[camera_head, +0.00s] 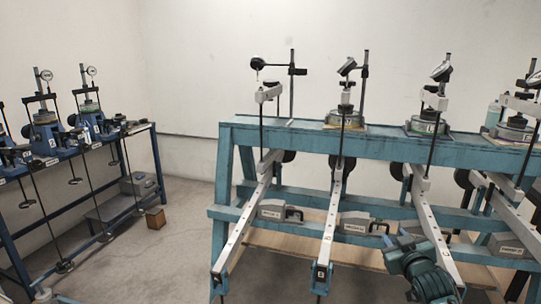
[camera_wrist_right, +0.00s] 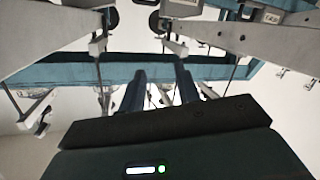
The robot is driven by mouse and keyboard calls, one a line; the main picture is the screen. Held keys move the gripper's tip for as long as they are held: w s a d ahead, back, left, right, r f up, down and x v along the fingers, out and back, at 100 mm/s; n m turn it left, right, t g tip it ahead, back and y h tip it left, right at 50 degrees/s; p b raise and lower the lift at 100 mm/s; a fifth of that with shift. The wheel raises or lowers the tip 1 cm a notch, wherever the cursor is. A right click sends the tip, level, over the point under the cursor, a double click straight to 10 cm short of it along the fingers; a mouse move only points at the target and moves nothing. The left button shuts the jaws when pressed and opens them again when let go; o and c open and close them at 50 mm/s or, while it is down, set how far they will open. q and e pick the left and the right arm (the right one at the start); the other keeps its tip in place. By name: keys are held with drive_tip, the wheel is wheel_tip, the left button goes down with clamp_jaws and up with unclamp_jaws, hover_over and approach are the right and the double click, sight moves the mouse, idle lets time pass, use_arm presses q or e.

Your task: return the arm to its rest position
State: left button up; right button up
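My right gripper (camera_head: 404,246) shows at the lower right of the head view, in front of the teal bench and beside one of the white lever arms (camera_head: 428,215). In the right wrist view its two dark fingers (camera_wrist_right: 161,80) stand apart with a gap between them. I see nothing held in the gap, only parts of the bench beyond. I cannot tell from the head view whether the gripper touches the lever arm. My left gripper is not seen in either view.
The teal bench (camera_head: 290,138) carries several dial gauges and long white levers (camera_head: 329,229) jutting towards me. Grey weights (camera_head: 271,209) sit on its lower shelf. A blue bench (camera_head: 157,160) with similar devices stands at left.

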drive_tip(key=s+a+f+n+g+y, duration=0.1)
drive_tip(key=s+a+f, duration=0.4)
drive_tip(key=s+f, duration=0.2)
drive_tip(key=s+a+f+g+y, duration=0.1)
drive_tip(key=s+a+f, duration=0.3)
drive_tip(key=s+f, duration=0.35)
drive_tip(key=s+a+f+g, duration=0.1)
drive_tip(key=s+a, duration=0.2)
drive_tip(key=s, duration=0.4)
drive_tip(key=s+a+f+g+y, duration=0.1)
drive_tip(key=s+a+f, duration=0.1)
drive_tip(key=s, duration=0.5)
drive_tip(key=s+a+f+m+g+y, duration=0.1)
drive_tip(key=s+a+f, duration=0.1)
drive_tip(key=s+a, duration=0.2)
drive_tip(key=s, duration=0.3)
drive_tip(key=shift+s+f+g, duration=0.15)
drive_tip(key=shift+s+g, duration=0.15)
drive_tip(key=shift+s, duration=0.1)
